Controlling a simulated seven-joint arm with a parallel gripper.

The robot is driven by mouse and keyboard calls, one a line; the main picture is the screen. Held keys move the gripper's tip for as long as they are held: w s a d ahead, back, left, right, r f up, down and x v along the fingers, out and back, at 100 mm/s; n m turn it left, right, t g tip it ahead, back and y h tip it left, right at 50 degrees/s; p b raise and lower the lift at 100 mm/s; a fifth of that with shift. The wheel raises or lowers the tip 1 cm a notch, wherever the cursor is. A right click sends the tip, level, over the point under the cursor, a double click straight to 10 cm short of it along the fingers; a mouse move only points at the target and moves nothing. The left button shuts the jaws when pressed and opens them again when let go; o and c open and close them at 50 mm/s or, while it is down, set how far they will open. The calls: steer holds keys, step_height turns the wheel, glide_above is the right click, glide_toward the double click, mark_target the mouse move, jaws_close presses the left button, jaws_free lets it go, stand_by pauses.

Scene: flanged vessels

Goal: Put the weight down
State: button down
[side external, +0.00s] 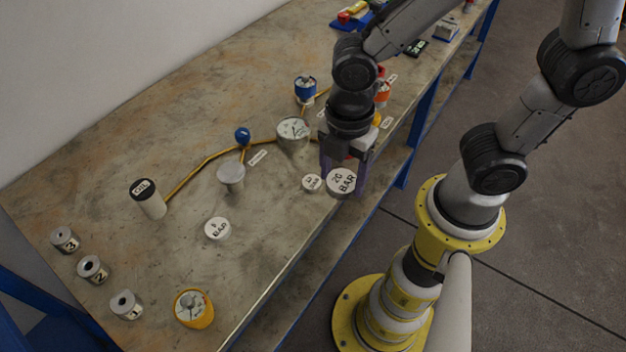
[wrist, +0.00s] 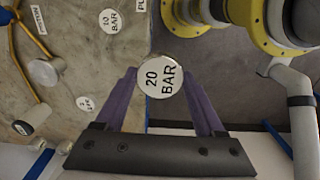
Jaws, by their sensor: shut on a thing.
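The white disc weight marked 20 BAR (side external: 341,180) is between the purple fingers of my gripper (side external: 345,172). The wrist view shows it face-on (wrist: 160,77), with a finger on each side. My gripper is shut on it near the bench's front edge. The weight appears raised above the bench; its underside is hidden. A smaller 10 BAR weight (side external: 312,183) lies on the bench just left of it. A 5 BAR weight (side external: 218,228) lies farther left. A pale round piston top (side external: 230,175) stands beside the PISTON label (side external: 258,158).
A dial gauge (side external: 292,130) and a blue-knobbed valve (side external: 243,135) stand along a yellow pipe. An OIL container (side external: 149,198) is at left, several numbered cylinders (side external: 93,268) at far left, and a yellow gauge (side external: 193,308) at the front. Bare bench (side external: 265,235) lies between the weights and gauge.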

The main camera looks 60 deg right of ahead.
steer(key=shift+s+d+r, duration=0.3)
steer(key=shift+s, duration=0.25)
steer(key=shift+s+d+r, duration=0.25)
steer(key=shift+s+r, duration=0.05)
steer(key=shift+s, duration=0.2)
steer(key=w+a+r, duration=0.2)
steer(key=w+r, duration=0.2)
steer(key=w, duration=0.3)
glide_above(231, 171)
steer(key=f, duration=0.7)
steer(key=shift+s+d+f, duration=0.1)
steer(key=shift+s+f, duration=0.1)
steer(key=shift+s, duration=0.2)
steer(key=shift+w+a+f, duration=0.2)
steer(key=shift+w+f, duration=0.25)
steer(key=shift+f, duration=1.55)
steer(key=shift+f, duration=0.15)
